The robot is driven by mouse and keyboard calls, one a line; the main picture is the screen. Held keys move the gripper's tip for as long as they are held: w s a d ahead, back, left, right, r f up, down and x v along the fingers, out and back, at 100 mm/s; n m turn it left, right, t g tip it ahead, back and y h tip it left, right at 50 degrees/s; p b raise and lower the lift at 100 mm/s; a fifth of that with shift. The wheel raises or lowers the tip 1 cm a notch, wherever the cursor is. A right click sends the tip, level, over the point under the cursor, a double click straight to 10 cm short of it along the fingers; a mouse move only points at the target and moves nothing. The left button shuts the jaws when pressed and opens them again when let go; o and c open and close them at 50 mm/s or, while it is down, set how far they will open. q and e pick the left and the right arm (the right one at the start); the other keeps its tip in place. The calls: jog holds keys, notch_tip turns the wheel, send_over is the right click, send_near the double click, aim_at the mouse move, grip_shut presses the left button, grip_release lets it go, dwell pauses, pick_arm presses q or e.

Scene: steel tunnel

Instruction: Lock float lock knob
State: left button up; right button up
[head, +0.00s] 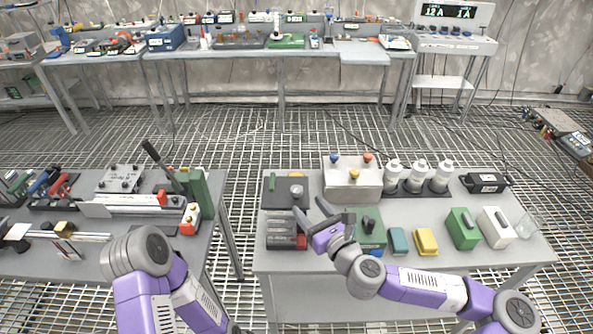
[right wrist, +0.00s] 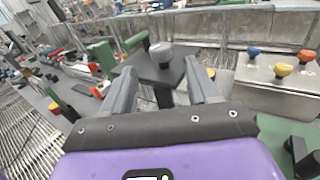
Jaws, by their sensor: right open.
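A dark device (head: 279,199) stands at the left of the right-hand table and carries a round grey knob (head: 296,190), which I take for the float lock knob. A green handle (head: 271,183) stands on its left side. In the right wrist view the grey knob (right wrist: 166,55) sits on a dark plate beyond the fingers, with the green handle (right wrist: 135,41) to its left. My right gripper (head: 313,211) is open and empty, in front of and apart from the knob. Its fingers (right wrist: 161,70) frame the knob in the right wrist view.
A metal box (head: 353,184) with coloured knobs and white-capped bottles (head: 416,176) stand right of the device. A black unit (head: 281,234) and a green box (head: 371,240) lie near my right gripper. The left-hand table (head: 150,232) stands across a gap.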

aim_at(300, 193)
jog(key=shift+w+a+r, duration=0.1)
jog(key=shift+w+r, duration=0.15)
jog(key=shift+w, duration=0.4)
jog(key=shift+b+x, duration=0.4)
jog(key=shift+x, duration=2.8)
jog(key=shift+s+a, duration=0.1)
jog(key=shift+s, duration=0.05)
jog(key=c, duration=0.9)
